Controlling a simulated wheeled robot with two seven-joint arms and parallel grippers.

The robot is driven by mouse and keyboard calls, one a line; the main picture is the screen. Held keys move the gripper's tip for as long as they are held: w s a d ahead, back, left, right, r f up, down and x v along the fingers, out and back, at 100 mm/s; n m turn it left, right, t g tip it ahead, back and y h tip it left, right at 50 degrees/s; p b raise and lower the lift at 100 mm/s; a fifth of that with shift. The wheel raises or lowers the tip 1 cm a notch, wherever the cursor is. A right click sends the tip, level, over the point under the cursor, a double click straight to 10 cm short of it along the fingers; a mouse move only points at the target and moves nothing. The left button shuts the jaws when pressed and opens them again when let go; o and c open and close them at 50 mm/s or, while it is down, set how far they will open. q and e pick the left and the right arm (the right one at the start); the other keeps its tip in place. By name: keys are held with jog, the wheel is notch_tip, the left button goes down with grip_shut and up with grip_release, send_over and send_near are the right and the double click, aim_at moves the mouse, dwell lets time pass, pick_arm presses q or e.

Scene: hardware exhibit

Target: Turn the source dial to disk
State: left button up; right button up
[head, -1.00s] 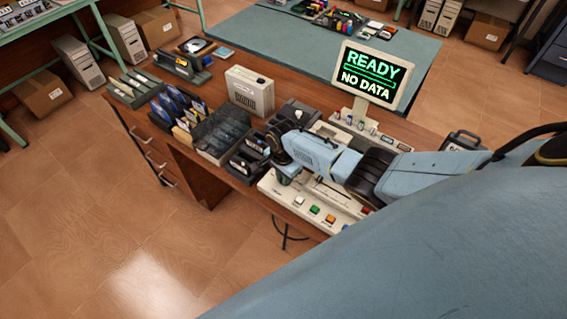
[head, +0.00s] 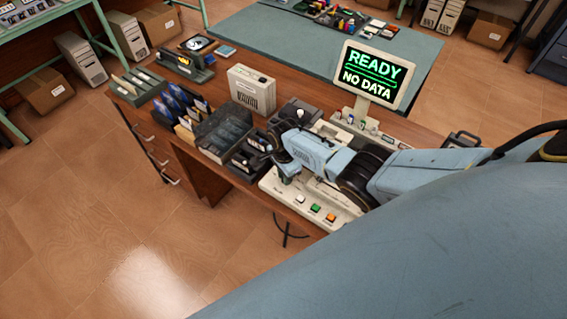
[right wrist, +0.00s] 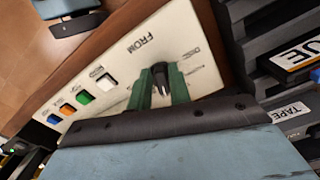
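The source dial (right wrist: 160,74) is a dark knob with a pale pointer mark on a cream panel, next to the word FROM, in the right wrist view. Smaller lettering, including what looks like DISC, stands around it. My right gripper (right wrist: 161,84) has its two green fingers on either side of the knob. Whether they press on it I cannot tell. In the head view my right gripper (head: 287,177) is over the left part of the cream console (head: 345,208), and the arm hides the dial.
White, green, orange and blue buttons (right wrist: 84,97) sit on the same panel. A monitor (head: 371,75) reads READY, NO DATA. Black cartridge trays (head: 247,160) stand close to the left of the console, with a cream box (head: 251,90) behind. Floor is clear at lower left.

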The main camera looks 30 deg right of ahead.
jog(key=shift+o, duration=1.3)
jog(key=shift+a+r, duration=0.1)
jog(key=shift+r, duration=0.25)
notch_tip(320, 180, up, 13)
jog(key=p, duration=0.1)
jog(key=shift+f, duration=0.15)
